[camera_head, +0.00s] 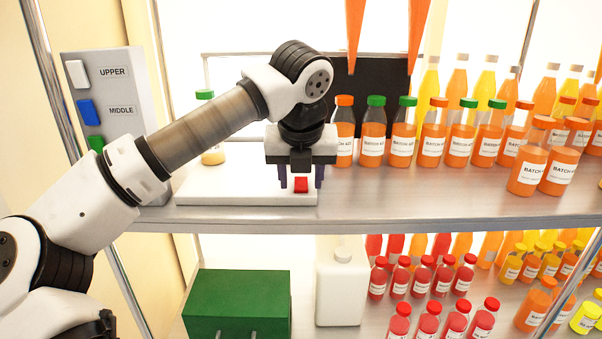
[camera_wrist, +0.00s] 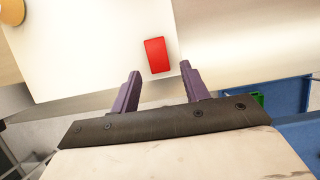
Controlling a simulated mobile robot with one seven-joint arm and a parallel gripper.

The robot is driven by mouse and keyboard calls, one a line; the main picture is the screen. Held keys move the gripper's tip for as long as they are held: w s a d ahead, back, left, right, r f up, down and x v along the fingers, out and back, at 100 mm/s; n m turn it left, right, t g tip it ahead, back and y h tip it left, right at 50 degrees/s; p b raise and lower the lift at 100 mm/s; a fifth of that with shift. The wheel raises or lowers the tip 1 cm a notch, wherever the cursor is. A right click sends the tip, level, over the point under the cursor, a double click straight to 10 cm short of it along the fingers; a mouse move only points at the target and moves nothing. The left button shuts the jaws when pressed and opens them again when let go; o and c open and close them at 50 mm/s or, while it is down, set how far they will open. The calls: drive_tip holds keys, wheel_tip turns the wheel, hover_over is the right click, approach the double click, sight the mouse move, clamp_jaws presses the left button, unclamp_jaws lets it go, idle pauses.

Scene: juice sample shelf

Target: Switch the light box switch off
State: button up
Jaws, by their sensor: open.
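The light box (camera_head: 240,192) is a flat white box on the upper shelf, with a red switch (camera_head: 301,185) near its front right corner. The red switch also shows in the wrist view (camera_wrist: 158,55) on the white top of the box. My gripper (camera_head: 301,183) is open and points down at the front edge of the box. In the wrist view its two purple fingers (camera_wrist: 159,80) are apart, with the switch just beyond and between their tips. Nothing is held. I cannot tell whether the fingers touch the box or which way the switch is tilted.
A small green-capped bottle (camera_head: 212,155) stands on the box's left part. Orange bottles (camera_head: 372,140) and a dark panel (camera_head: 380,92) are behind and right. A panel with labelled switches (camera_head: 120,75) is at left. Below are a green box (camera_head: 238,300) and a white jug (camera_head: 341,290).

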drive_tip(key=shift+w+f, duration=0.1)
drive_tip(key=shift+f, duration=0.25)
drive_tip(key=shift+c, duration=0.4)
drive_tip(key=c, duration=0.9)
drive_tip(key=g+p, duration=0.1)
drive_tip(key=r+g+p, duration=0.1)
drive_tip(key=shift+w+p, duration=0.3)
drive_tip(key=shift+w, duration=0.05)
drive_tip(key=shift+w+f+g+p, duration=0.15)
drive_tip(key=shift+g+p, duration=0.25)
drive_tip(key=shift+g, duration=0.2)
drive_tip(key=o, duration=1)
